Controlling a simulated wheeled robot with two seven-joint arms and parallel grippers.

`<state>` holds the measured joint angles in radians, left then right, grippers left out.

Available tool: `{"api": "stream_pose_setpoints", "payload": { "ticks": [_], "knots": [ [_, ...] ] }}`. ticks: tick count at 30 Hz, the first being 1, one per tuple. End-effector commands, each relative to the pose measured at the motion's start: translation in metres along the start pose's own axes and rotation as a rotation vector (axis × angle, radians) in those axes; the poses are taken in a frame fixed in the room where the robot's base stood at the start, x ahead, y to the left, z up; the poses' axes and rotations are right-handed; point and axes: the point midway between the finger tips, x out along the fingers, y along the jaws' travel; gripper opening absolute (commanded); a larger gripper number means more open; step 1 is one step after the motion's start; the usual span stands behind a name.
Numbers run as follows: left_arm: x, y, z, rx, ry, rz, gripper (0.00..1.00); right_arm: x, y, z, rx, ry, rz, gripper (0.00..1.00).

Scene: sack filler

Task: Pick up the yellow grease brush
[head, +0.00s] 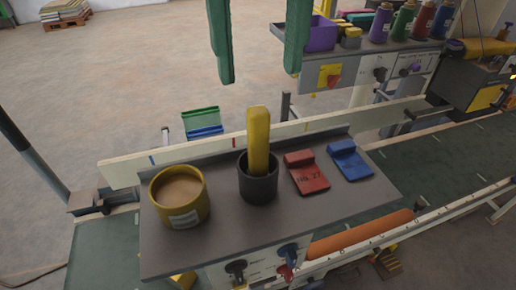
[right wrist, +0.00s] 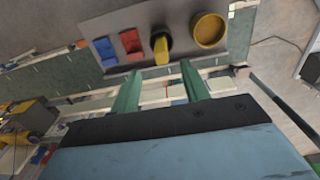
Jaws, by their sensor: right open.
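The yellow grease brush (head: 259,138) stands upright in a dark cup (head: 258,187) on a grey shelf; only its flat yellow upper part shows, and its lower end is hidden in the cup. In the right wrist view the brush (right wrist: 161,50) shows near the top centre, beyond the fingertips. My right gripper (head: 259,77) is open and empty, its two green fingers apart. In the head view it appears above the brush, apart from it. The open right gripper (right wrist: 160,78) also shows in the right wrist view. My left gripper is not in view.
On the grey shelf (head: 225,238), a yellow tub (head: 180,197) stands left of the cup. A red clip (head: 306,172) and a blue clip (head: 349,160) lie to its right. A pale rail (head: 190,150) runs behind. Thread spools (head: 403,22) and a purple bin (head: 322,33) stand farther back.

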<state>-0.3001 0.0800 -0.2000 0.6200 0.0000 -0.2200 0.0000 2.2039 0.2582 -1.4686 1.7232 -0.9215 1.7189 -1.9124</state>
Motion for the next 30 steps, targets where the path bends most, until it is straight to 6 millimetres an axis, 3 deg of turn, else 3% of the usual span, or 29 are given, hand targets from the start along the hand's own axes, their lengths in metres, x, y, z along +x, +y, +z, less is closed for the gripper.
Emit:
{"api": "stream_pose_setpoints", "payload": {
  "ticks": [6,14,21,30],
  "knots": [
    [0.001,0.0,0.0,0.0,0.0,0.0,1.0,0.038,0.0,0.0,0.001,-0.001,-0.001,0.45],
    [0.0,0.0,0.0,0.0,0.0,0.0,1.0,0.057,-0.001,0.0,0.002,-0.002,-0.002,0.45],
    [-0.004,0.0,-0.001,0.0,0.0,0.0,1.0,0.091,-0.002,-0.001,0.002,-0.002,-0.002,0.45],
    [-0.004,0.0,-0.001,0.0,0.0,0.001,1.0,0.1,-0.002,-0.001,0.003,-0.001,-0.005,0.45]
  ]
}}
